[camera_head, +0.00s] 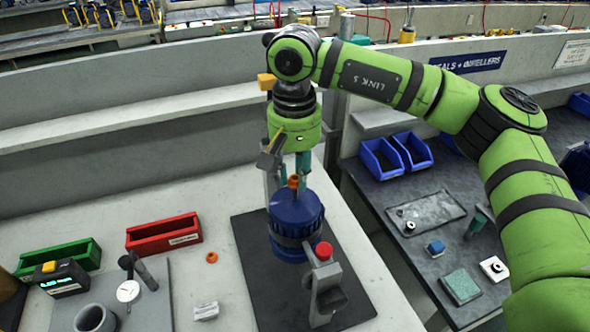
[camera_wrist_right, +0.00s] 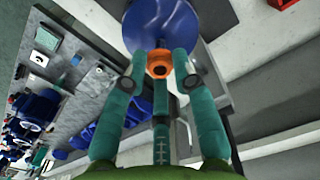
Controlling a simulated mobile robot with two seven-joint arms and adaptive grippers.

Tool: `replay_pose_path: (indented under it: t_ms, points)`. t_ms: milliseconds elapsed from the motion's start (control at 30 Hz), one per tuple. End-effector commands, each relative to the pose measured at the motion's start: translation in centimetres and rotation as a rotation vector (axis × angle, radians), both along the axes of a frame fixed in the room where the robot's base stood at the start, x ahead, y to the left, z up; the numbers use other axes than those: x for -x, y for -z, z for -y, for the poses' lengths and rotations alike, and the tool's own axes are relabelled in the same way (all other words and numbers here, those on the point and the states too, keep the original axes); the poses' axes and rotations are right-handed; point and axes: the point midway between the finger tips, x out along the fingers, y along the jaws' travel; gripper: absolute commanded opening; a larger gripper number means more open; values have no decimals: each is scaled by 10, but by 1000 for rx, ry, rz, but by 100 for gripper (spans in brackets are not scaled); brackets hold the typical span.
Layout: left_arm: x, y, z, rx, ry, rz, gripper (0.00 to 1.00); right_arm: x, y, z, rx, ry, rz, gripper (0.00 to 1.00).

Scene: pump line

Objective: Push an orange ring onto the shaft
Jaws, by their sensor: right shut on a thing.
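The blue pump housing (camera_head: 296,222) stands upright on a dark mat, with its shaft end at the top. An orange ring (camera_head: 293,181) is at the top of the pump, under my right gripper (camera_head: 291,172). In the right wrist view the orange ring (camera_wrist_right: 158,66) sits between the teal fingertips of the right gripper (camera_wrist_right: 160,60), in front of the blue pump (camera_wrist_right: 162,22). The right gripper is shut on this ring from above. The shaft is mostly hidden, so I cannot tell how far the ring is around it. My left gripper is not in view.
Another orange ring (camera_head: 211,257) lies on the pale bench. A grey stand with a red knob (camera_head: 323,251) is close in front of the pump. Red (camera_head: 163,236) and green (camera_head: 60,256) bins and a white box (camera_head: 206,311) are to the left. Blue bins (camera_head: 381,158) are right.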

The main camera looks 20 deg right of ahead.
Motion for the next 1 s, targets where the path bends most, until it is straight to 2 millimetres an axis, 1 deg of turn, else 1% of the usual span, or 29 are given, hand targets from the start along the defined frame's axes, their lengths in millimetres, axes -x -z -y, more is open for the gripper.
replay_pose_path:
  t_ms: [33,67,1000]
  points:
    - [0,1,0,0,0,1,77,0,1,0,0,0,0,13]
    - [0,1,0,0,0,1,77,0,1,0,0,0,0,10]
    - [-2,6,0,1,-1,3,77,0,7,0,0,0,0,9]
